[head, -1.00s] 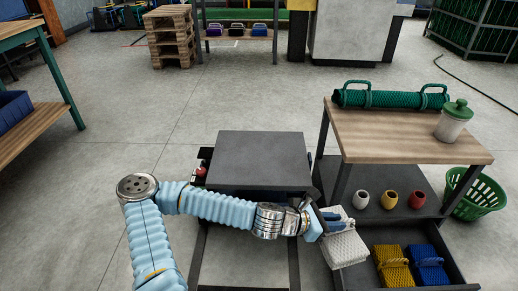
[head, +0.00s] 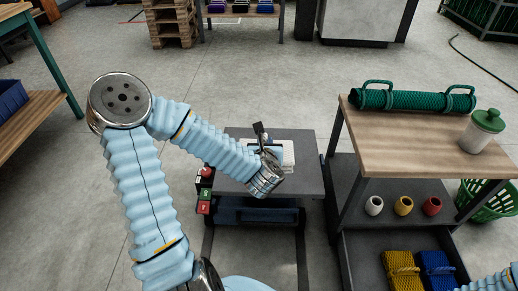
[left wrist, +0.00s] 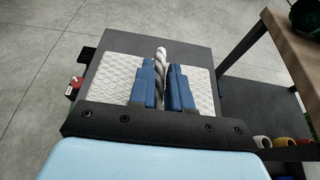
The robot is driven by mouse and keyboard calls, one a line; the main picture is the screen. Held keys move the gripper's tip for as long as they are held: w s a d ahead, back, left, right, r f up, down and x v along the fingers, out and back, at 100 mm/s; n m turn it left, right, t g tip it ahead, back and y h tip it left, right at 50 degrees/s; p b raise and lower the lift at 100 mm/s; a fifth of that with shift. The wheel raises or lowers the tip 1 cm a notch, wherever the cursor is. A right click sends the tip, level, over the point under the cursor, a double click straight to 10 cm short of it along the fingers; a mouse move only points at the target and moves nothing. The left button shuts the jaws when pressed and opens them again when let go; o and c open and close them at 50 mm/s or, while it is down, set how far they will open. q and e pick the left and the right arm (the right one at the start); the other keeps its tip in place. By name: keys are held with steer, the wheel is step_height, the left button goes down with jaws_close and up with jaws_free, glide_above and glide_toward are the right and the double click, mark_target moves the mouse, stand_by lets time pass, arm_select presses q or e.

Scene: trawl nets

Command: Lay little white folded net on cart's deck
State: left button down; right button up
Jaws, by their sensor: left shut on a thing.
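The little white folded net (head: 287,152) shows over the cart's dark grey deck (head: 308,178), partly behind my left wrist. In the left wrist view my left gripper (left wrist: 162,68) has its two blue fingers closed around the pale twisted rope tie across the middle of the net (left wrist: 100,82). The quilted white net spreads to both sides of the fingers, above the deck (left wrist: 120,42). I cannot tell whether its underside touches the deck. My right gripper is out of view.
To the right stands a wooden-topped table (head: 400,135) with a green net roll (head: 415,98) and a lidded jar (head: 482,130). Below are three small coloured pots, then yellow (head: 402,272) and blue (head: 437,270) folded nets. A green basket (head: 490,200) stands beyond.

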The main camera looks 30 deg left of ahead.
mark_target(254, 141)
arm_select(q)
steer(key=w+a, duration=0.1)
steer(key=w+a+f, duration=0.1)
steer(key=a, duration=0.1)
steer(key=w+a+f, duration=0.1)
steer(key=shift+a+f, duration=0.2)
steer(key=shift+f, duration=0.05)
steer(key=a+f, duration=0.1)
steer(key=w+a+f, duration=0.1)
steer(key=f, duration=0.1)
steer(key=w+a+f+b, duration=0.1)
steer(key=shift+f, duration=0.15)
steer(key=f, duration=0.1)
steer(key=a+f, duration=0.1)
steer(key=f, duration=0.1)
steer(key=w+f+b, duration=0.1)
steer(key=f, duration=0.1)
steer(key=shift+a, duration=0.2)
steer(key=c, duration=1.1)
jaws_free()
steer(key=shift+o, duration=0.2)
steer(key=shift+r, duration=0.1)
steer(key=shift+s, duration=0.15)
